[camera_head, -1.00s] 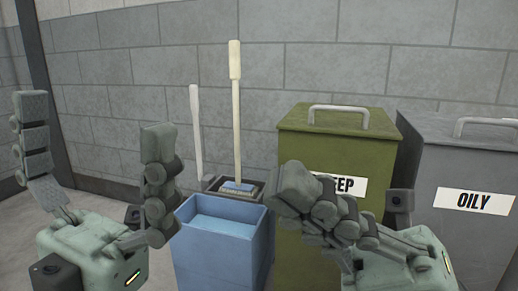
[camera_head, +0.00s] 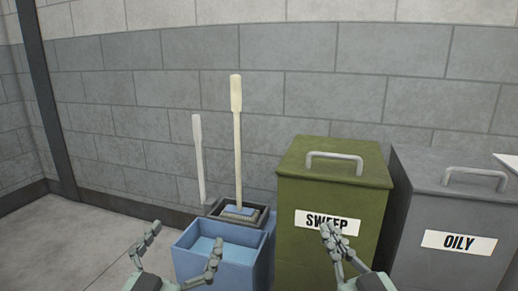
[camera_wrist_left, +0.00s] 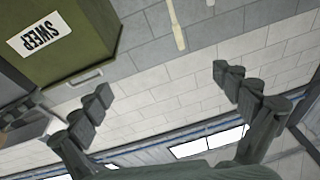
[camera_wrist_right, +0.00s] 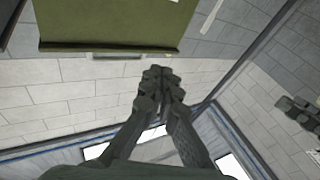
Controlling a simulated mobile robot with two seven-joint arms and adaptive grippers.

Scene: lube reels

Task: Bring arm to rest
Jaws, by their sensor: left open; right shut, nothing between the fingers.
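My left gripper (camera_head: 182,248) is low in the head view, in front of the blue bin. Its two fingers are spread wide with nothing between them, as the left wrist view (camera_wrist_left: 165,95) also shows. My right gripper (camera_head: 331,232) is low in the head view, in front of the green SWEEP bin. Its fingers are together and hold nothing, as the right wrist view (camera_wrist_right: 158,82) also shows. Both hands appear near the bottom edge of the head view, with little of either arm in sight.
The blue bin (camera_head: 228,262) stands beside the green SWEEP bin (camera_head: 335,192). The grey OILY bin (camera_head: 455,212) is at the right. A long-handled brush (camera_head: 238,150) and a white handle (camera_head: 198,160) stand behind the blue bin. Bare floor (camera_head: 70,235) lies at the left.

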